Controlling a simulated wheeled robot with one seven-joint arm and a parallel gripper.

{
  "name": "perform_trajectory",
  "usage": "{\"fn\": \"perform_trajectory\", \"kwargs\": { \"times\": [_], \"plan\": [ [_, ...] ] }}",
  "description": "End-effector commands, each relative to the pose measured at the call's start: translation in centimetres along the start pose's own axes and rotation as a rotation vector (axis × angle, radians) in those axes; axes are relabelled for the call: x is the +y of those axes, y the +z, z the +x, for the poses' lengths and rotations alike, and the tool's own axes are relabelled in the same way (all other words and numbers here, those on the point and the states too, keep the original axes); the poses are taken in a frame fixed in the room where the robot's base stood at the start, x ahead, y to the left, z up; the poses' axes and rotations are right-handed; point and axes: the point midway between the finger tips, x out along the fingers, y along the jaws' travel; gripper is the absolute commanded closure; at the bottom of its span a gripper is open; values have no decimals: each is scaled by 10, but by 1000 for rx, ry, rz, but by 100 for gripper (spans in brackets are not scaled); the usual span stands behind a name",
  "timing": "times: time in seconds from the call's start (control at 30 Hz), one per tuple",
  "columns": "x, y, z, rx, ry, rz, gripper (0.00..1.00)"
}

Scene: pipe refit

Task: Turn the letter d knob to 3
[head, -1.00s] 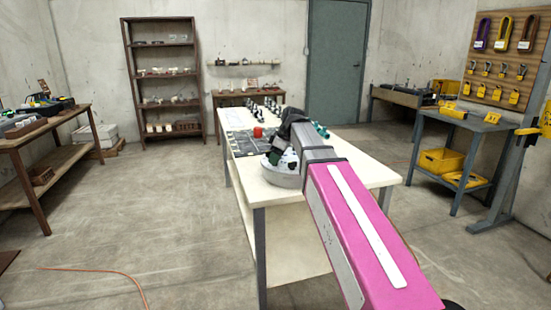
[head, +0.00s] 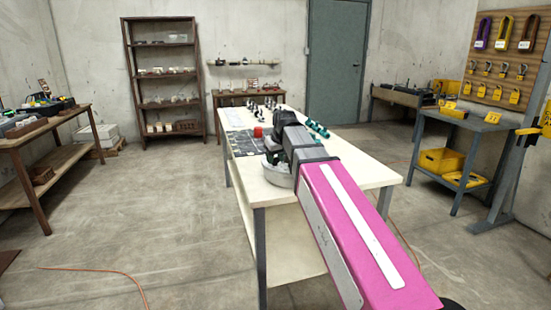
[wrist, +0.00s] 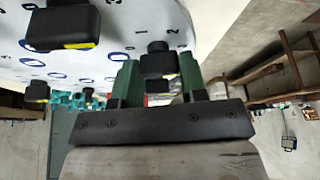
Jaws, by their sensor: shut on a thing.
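In the wrist view my gripper (wrist: 158,76) has its two green fingers on either side of a black knob (wrist: 158,60) on a white panel (wrist: 215,15). It is shut on this knob. Printed numbers such as 0, 1 and 2 show around it. I cannot read its letter or its pointer setting, since the fingers and gripper body hide part of it. In the head view the gripper end is hidden behind my own arm, over the white table (head: 262,195).
Other black knobs with yellow marks (wrist: 62,25) stand close by on the panel. In the head view a red piece (head: 258,132) sits on a dark board (head: 243,143), and teal parts (head: 318,129) lie at the table's far right.

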Motion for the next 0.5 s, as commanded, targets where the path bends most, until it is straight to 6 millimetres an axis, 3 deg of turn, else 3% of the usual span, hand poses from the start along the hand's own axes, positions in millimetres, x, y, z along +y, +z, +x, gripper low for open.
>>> {"fn": "perform_trajectory", "kwargs": {
  "times": [0.5],
  "plan": [
    [-1, 0, 0, -1, 85, 206, 84]
  ]
}}
